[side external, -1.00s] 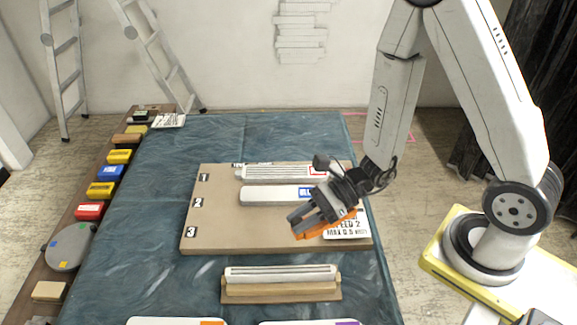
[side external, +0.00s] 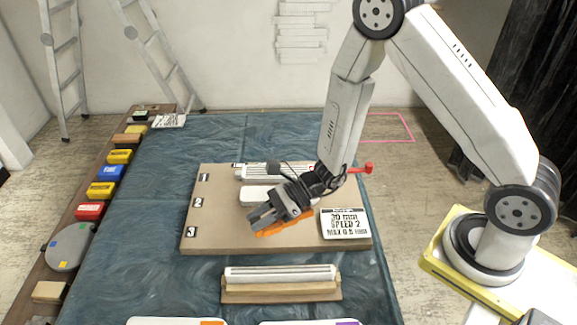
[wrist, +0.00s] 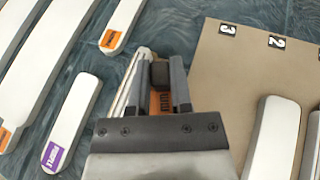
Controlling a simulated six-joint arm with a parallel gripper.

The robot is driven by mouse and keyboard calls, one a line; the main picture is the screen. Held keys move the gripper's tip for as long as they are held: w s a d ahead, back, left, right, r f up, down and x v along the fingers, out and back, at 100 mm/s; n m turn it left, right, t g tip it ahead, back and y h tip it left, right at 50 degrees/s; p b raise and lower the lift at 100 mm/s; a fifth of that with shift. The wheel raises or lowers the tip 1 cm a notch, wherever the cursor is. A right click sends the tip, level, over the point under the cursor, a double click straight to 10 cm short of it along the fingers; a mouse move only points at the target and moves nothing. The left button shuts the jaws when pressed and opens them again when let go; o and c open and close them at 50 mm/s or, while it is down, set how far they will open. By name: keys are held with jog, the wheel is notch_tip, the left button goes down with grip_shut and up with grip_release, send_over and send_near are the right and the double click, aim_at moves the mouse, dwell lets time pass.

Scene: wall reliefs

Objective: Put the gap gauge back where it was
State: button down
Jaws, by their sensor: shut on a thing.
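My gripper (side external: 262,219) is shut on an orange piece (side external: 286,226), which looks like the gap gauge. It holds the piece over the brown board (side external: 220,243), around row 3. In the wrist view the orange piece (wrist: 160,102) shows between the fingers (wrist: 160,75), with a dark block at its far end. Most of the gauge is hidden by the fingers. I cannot tell how high it is above the board.
A ribbed strip (side external: 250,172) and a plain white strip (side external: 255,195) lie on the board in rows 1 and 2. A sign (side external: 345,224) is at the board's right. Another ribbed strip (side external: 280,273) sits in a wooden cradle (side external: 280,291) in front. Colored blocks (side external: 101,189) line the left ledge.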

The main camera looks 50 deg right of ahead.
jog(key=w+f, duration=0.2)
jog(key=w+a+f, duration=0.1)
jog(key=f, duration=0.2)
jog(key=shift+w+a, duration=0.15)
jog(key=shift+w, duration=0.25)
jog(key=shift+w+a+f, duration=0.1)
jog(key=shift+w+f, duration=0.15)
jog(key=shift+f, duration=1.6)
jog(key=c, duration=0.5)
grip_release()
jog(key=shift+f, duration=0.15)
jog(key=shift+c, duration=0.2)
jog(key=shift+r, duration=0.2)
jog(key=shift+v, duration=6)
